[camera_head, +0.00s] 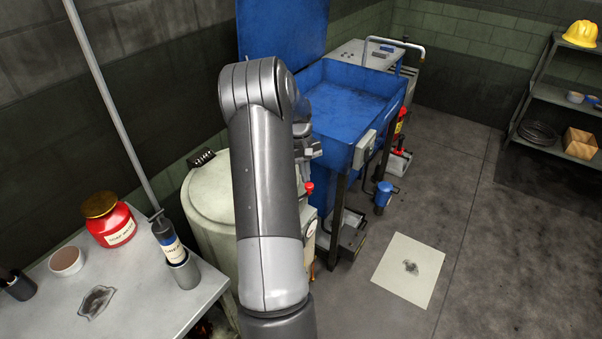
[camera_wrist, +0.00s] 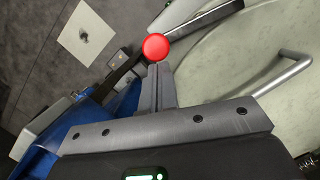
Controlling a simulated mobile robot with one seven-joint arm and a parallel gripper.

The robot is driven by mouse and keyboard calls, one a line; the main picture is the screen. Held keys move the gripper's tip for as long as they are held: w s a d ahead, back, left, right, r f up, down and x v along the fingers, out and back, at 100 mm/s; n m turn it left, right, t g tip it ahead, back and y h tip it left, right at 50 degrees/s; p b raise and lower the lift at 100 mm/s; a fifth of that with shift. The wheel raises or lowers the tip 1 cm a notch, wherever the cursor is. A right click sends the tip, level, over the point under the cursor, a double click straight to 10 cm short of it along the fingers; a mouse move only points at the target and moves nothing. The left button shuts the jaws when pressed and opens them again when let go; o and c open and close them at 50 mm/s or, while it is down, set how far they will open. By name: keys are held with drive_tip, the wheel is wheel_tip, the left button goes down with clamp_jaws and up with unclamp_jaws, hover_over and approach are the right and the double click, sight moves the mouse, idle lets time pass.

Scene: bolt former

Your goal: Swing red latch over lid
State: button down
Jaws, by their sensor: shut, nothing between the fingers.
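The red latch knob (camera_wrist: 156,46) is a round ball at the top middle of the wrist view, near the edge of the pale lid (camera_wrist: 225,75). A grey metal bar (camera_wrist: 205,25) runs from beside the knob to the upper right. My gripper (camera_wrist: 160,70) is shut and empty, its fingertips just below the knob in the picture; I cannot tell whether they touch it. In the head view the red knob (camera_head: 309,187) shows right of my arm, below my gripper (camera_head: 310,152). My arm hides much of the round pale drum and its lid (camera_head: 208,185).
The lid has a metal handle (camera_wrist: 285,75). A blue basin (camera_head: 350,105) with a raised cover stands behind the drum. A grey table (camera_head: 135,275) with a red jar (camera_head: 112,222) and a pump bottle stands at left. Floor at right is mostly clear around a pale sheet (camera_head: 405,270).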

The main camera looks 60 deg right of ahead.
drive_tip(key=s+a+m+t+y, duration=0.1)
drive_tip(key=s+a+m, duration=0.3)
drive_tip(key=s+m, duration=0.4)
drive_tip(key=shift+a+m+t+y, duration=0.3)
drive_tip(key=shift+m+t, duration=0.6)
drive_tip(key=shift+m, duration=2.4)
drive_tip(key=d+r, duration=0.6)
drive_tip(key=r, duration=0.4)
drive_tip(key=shift+s+r, duration=0.15)
drive_tip(key=shift+s, duration=0.3)
drive_tip(key=shift+d, duration=0.1)
